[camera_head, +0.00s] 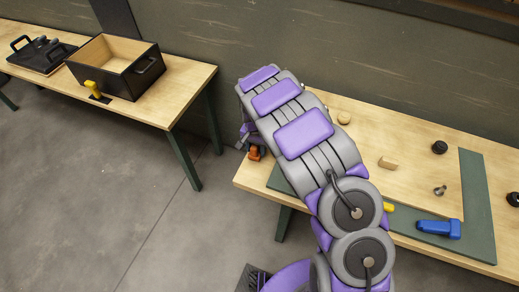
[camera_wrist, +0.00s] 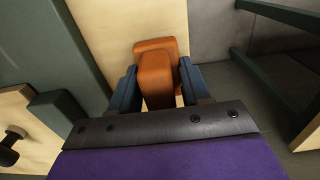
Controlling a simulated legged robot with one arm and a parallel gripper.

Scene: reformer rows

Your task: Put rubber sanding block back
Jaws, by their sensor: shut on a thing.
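An orange block, which I take to be the rubber sanding block (camera_wrist: 155,78), is between the two blue fingers of my gripper (camera_wrist: 160,88) in the wrist view. The gripper is shut on it, and the fingers touch its sides. My gripper (camera_head: 247,138) is mostly hidden behind my arm there.
A blue tool (camera_head: 438,229), a wooden block (camera_head: 388,163), a metal bolt (camera_head: 440,190) and dark round knobs lie on the right bench around a green frame (camera_head: 480,200). On the left bench stand a black-sided open box (camera_head: 125,80) and a black tray (camera_head: 40,55). Floor shows between the benches.

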